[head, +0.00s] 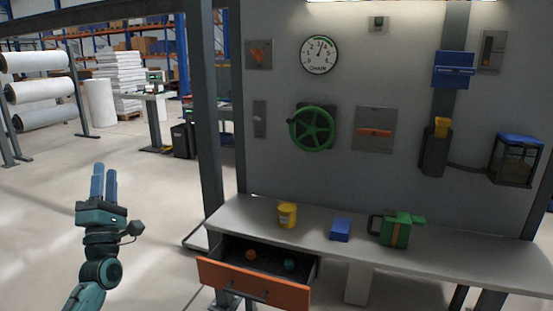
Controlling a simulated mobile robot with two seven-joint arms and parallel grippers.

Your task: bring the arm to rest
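My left arm comes in at the lower left, with its gripper (104,182) raised and its blue fingers pointing up. The gripper is over the open floor, left of the workbench, and touches nothing. The two fingers appear close together and nothing shows between them. From this angle I cannot tell whether they are open or shut. My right gripper is not in view.
The workbench (462,268) holds a yellow mug (287,215), a blue box (340,230) and a green can (396,229). An orange-fronted drawer (252,283) stands open with two small balls inside. A grey post (205,120) stands between gripper and panel.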

